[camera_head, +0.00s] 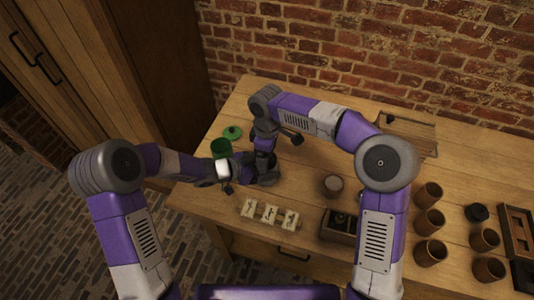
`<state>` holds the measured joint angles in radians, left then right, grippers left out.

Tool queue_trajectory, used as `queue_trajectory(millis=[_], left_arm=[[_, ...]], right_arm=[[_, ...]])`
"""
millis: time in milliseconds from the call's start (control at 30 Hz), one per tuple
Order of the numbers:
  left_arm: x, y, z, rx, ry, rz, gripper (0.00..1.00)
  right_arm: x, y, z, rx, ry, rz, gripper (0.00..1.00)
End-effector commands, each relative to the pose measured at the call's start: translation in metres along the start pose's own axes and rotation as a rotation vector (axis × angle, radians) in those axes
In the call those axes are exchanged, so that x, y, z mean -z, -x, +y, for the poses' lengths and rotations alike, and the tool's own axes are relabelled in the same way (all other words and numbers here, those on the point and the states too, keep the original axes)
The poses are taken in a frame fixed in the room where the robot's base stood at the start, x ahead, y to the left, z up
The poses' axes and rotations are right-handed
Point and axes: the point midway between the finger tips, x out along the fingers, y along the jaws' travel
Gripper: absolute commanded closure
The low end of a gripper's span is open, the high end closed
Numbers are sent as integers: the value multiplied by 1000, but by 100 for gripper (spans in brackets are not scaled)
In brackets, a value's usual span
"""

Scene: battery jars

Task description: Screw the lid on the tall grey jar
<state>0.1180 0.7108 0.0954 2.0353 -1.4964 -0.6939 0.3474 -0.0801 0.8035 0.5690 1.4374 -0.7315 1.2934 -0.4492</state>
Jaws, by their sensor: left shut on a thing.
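My left gripper (259,172) reaches in from the left, low over the table. It is shut on a dark grey upright thing that I take to be the tall grey jar, mostly hidden by the grippers. My right arm arches over from the right, and its gripper (265,143) points down right above the left gripper. Its fingers are too small and dark to tell whether they are open or shut. I cannot make out the jar's lid; the grippers cover that spot.
A green jar (221,148) and a green lid (232,132) stand just left of the grippers. A round jar (333,185), a tile board (269,214) and a dark box (339,226) lie nearer the front. Several brown cups (429,222) and a black lid (477,212) stand at right.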

Motion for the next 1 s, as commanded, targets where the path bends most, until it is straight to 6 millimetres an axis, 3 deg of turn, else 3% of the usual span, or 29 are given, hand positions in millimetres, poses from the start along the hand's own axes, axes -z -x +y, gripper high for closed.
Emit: queue_trajectory(millis=[300,567,667,833,1000], left_arm=[[0,0,0,1,-1,0,100],[0,0,0,0,-1,0,100],[0,0,0,0,-1,0,100],[0,0,0,0,-1,1,100],[0,0,0,0,-1,1,100]], right_arm=[[1,40,0,-3,-1,4,12],[0,42,0,-2,-1,3,12],[0,42,0,-2,8,3,26],[1,46,0,-2,139,2,26],[2,55,0,-1,431,2,26]])
